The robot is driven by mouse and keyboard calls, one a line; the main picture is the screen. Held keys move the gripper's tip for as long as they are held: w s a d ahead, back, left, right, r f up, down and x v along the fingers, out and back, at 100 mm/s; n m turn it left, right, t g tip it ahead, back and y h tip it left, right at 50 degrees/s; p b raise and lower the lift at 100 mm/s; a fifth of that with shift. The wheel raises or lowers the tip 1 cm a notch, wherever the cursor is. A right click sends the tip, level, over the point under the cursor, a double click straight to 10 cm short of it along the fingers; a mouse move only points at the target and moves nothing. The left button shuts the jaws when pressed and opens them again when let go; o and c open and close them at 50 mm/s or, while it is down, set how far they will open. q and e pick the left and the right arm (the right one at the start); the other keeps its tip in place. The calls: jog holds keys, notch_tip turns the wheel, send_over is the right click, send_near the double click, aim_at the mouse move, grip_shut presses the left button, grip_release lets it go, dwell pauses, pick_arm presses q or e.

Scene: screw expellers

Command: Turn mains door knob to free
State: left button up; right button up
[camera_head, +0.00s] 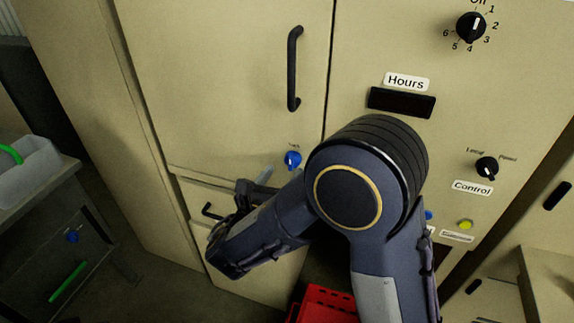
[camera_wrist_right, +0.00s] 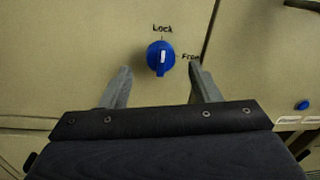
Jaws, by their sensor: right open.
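The blue mains door knob (camera_head: 293,159) sits low on the cabinet door (camera_head: 225,80), below and left of the Hours display. In the right wrist view the knob (camera_wrist_right: 161,58) has a white mark pointing up toward "Lock"; the word "Free", partly hidden by a finger, is to its right. My right gripper (camera_wrist_right: 161,85) is open, its two fingers either side of and below the knob, apparently not touching it. In the head view the right gripper (camera_head: 255,186) is just left of and below the knob, partly hidden by my wrist. My left gripper is not in view.
A black vertical handle (camera_head: 294,68) is above the knob. The Hours display (camera_head: 401,102) and black rotary switches (camera_head: 471,27) are on the panel to the right. A red box (camera_head: 328,303) is below, and a grey cart (camera_head: 40,195) stands at left.

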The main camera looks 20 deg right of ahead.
aim_at(289, 165)
jog(key=shift+x, duration=1.85)
grip_shut()
